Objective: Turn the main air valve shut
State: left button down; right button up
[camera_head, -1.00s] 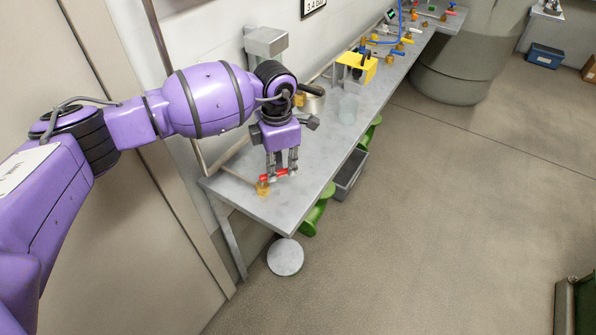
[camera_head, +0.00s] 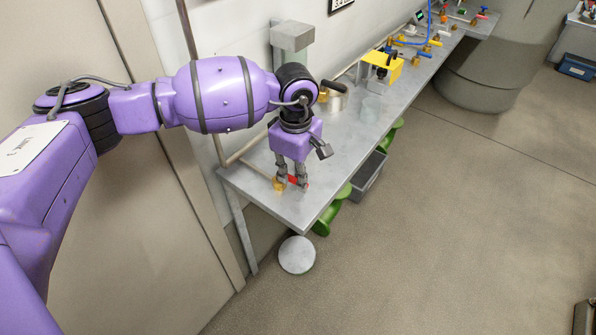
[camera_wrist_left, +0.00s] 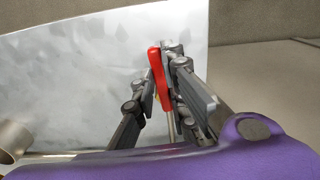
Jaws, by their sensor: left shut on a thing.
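The valve has a red lever handle (camera_head: 292,179) on a brass-coloured body (camera_head: 279,184), near the near end of the grey bench in the head view. My left gripper (camera_head: 293,182) points down over it, with its fingers on either side of the lever. In the left wrist view the red lever (camera_wrist_left: 158,77) stands between the two dark fingers, and the gripper is shut on it. The fingers partly hide the lever and the valve body in the head view. My right gripper is in neither view.
A grey bench (camera_head: 322,187) runs along the wall toward the upper right. A round stool (camera_head: 297,255) is below the near end. The floor at right is open.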

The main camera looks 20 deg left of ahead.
aim_at(295, 181)
pick_arm(q)
jog(key=shift+s+a+m, duration=0.1)
jog(key=shift+s+m, duration=0.05)
jog(key=shift+m, duration=0.35)
jog(key=c, duration=1.8)
grip_release()
jog(key=shift+o, duration=0.2)
jog(key=shift+r, duration=0.1)
notch_tip(295, 181, up, 12)
jog(key=shift+s, duration=0.1)
